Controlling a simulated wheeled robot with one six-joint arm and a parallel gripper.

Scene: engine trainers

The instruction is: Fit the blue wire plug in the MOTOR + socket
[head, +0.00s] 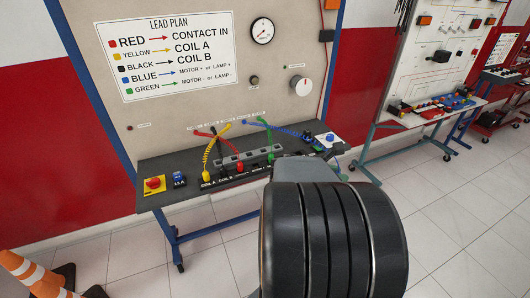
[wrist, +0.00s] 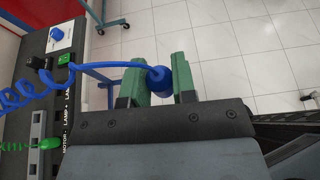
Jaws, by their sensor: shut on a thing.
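My gripper (wrist: 162,82) has two green fingers shut on the blue wire plug (wrist: 160,78) in the wrist view. The plug is held in the air, off the bench's edge, with pale floor behind it. Its coiled blue wire (wrist: 25,93) runs off to the left. The wire also shows in the head view (head: 290,132), rising from the lead panel and running right. In the head view my arm hides the gripper and the plug. The wrist view shows a strip of socket labels (wrist: 67,115), including MOTOR - and LAMP; I cannot make out the MOTOR + socket.
A green plug (wrist: 47,144) stands at the socket strip. The dark bench (head: 150,170) also carries red, yellow and black leads, a red button box (head: 154,184) and a blue knob on a white plate (wrist: 57,35). Open tiled floor lies beside the bench.

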